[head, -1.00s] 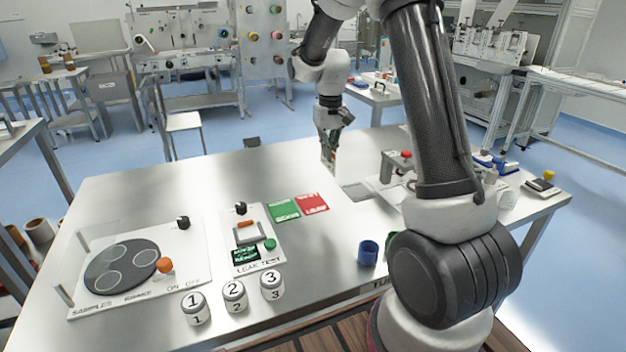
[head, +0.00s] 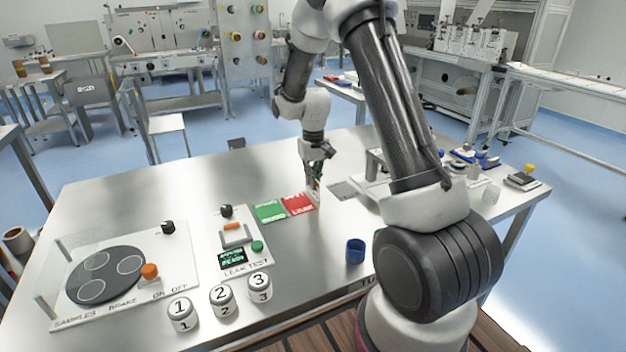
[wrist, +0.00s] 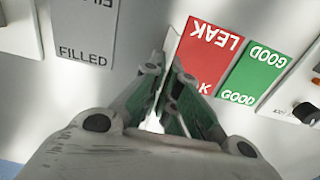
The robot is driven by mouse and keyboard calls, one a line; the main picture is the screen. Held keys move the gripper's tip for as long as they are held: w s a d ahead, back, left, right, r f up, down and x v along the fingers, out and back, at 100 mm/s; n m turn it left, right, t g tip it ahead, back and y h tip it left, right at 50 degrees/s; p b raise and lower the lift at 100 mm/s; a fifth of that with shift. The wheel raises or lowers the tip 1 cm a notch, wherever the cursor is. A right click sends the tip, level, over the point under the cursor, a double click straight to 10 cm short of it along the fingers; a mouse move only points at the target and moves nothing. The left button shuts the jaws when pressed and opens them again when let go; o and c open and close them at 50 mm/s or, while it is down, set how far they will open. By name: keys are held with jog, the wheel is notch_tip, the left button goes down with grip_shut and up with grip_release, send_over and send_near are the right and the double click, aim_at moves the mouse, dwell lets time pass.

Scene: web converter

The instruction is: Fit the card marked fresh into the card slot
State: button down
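My gripper (head: 316,180) points down over the table, close to the right edge of the red LEAK mat (head: 299,204). In the wrist view, my gripper (wrist: 168,75) has its fingers close together around a thin pale card (wrist: 171,42), seen nearly edge-on. The pale card (head: 317,190) also shows as a small piece below the fingertips in the head view. No marking on it can be read, so I cannot tell whether it says fresh. I cannot make out the card slot in either view.
The green GOOD mat (head: 269,211) lies left of the red mat. The grey FILLED mat (wrist: 85,50) lies across from them. A leak test box (head: 258,262), numbered jars (head: 222,300), a blue cup (head: 355,251) and a sample brake panel (head: 190,262) stand nearer.

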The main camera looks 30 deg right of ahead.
jog(key=c, duration=1.6)
grip_release()
jog(key=shift+f, duration=0.1)
jog(key=shift+c, duration=0.2)
